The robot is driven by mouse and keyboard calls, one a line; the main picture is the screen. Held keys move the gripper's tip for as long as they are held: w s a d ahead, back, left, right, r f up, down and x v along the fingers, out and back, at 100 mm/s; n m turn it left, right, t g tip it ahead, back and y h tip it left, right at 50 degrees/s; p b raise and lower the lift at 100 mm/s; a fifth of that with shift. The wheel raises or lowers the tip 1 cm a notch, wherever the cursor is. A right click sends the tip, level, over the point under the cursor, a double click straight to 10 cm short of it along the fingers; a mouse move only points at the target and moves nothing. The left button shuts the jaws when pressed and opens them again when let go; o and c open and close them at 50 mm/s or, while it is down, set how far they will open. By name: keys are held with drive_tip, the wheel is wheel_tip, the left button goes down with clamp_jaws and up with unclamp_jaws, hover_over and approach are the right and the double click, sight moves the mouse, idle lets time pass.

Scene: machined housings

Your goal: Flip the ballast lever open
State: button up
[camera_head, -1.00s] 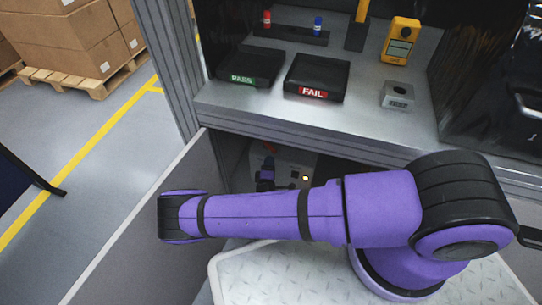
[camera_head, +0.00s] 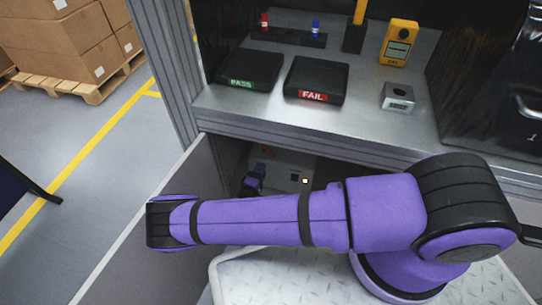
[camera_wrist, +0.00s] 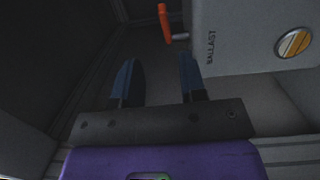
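The ballast lever (camera_wrist: 165,22) is a short orange-red handle on the side of a grey box (camera_wrist: 250,30) marked BALLAST in the wrist view. It stands roughly upright in that picture, above and between my fingertips. My gripper (camera_wrist: 158,80) has two dark blue fingers spread apart with nothing between them, and they are apart from the lever. In the head view, the grey box (camera_head: 285,170) sits inside the cabinet under the bench, with a small orange-red part (camera_head: 268,151) at its top left.
A round, lit amber-and-white indicator (camera_wrist: 293,42) is on the box face. The open cabinet door (camera_head: 165,205) stands at left. The bench (camera_head: 225,103) above holds a PASS tray (camera_head: 250,68), a FAIL tray (camera_head: 316,80) and a yellow meter (camera_head: 398,42).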

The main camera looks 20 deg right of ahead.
sight(270, 159)
drive_tip(key=shift+m+g+h, duration=0.6)
drive_tip(key=shift+g, duration=0.2)
drive_tip(key=x, duration=1)
drive_tip(key=shift+w+a+f, duration=0.15)
drive_tip(key=shift+w+a, duration=0.2)
drive_tip(key=shift+w, duration=0.05)
clamp_jaws()
